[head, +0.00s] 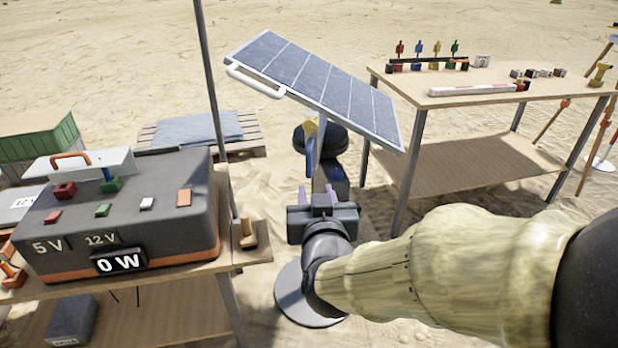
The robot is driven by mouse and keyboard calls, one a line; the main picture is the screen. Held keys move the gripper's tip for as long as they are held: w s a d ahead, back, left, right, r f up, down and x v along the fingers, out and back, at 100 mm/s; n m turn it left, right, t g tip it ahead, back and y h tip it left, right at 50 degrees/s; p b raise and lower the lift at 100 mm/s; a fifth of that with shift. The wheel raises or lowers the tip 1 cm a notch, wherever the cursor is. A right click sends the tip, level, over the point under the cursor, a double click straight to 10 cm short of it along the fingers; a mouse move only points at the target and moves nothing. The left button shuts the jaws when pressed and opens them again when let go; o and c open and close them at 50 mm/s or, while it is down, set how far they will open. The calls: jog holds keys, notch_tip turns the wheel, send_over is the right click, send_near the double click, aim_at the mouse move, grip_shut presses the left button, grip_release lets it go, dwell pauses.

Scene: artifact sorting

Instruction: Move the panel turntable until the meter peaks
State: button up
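The solar panel (315,88) is tilted, its upper end at the left and its lower end at the right. A white handle bar (255,82) runs along its left edge. Below it is a black round base (321,138), partly hidden by the panel's post and my gripper. The meter (120,261) on the dark box front reads 0 W. My gripper (315,165) is below the panel, in front of the round base and apart from the handle. The fingers are seen from behind and partly hidden, so their opening is unclear.
The dark power box (120,215) stands on a wooden table (190,284) at the left. A thin pole (212,110) rises between it and the panel. A second table (430,98) with small coloured items stands at the right. A pallet (250,137) lies behind on the sand.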

jog(key=shift+s+a+f+t+b, duration=0.25)
jog(key=shift+s+f+t+b, duration=0.15)
jog(key=shift+f+t+b, duration=0.4)
jog(key=shift+w+r, duration=0.15)
jog(key=shift+r, duration=0.1)
jog(key=shift+h, duration=0.4)
jog(key=w+p, duration=0.4)
jog(key=p, duration=0.1)
jog(key=shift+w+a+r, duration=0.15)
jog(key=shift+w+r, duration=0.05)
jog(key=shift+w, duration=0.05)
jog(key=w+p, duration=0.1)
jog(key=p, duration=0.5)
jog(key=shift+a+p, duration=0.1)
jog(key=shift+p, duration=0.25)
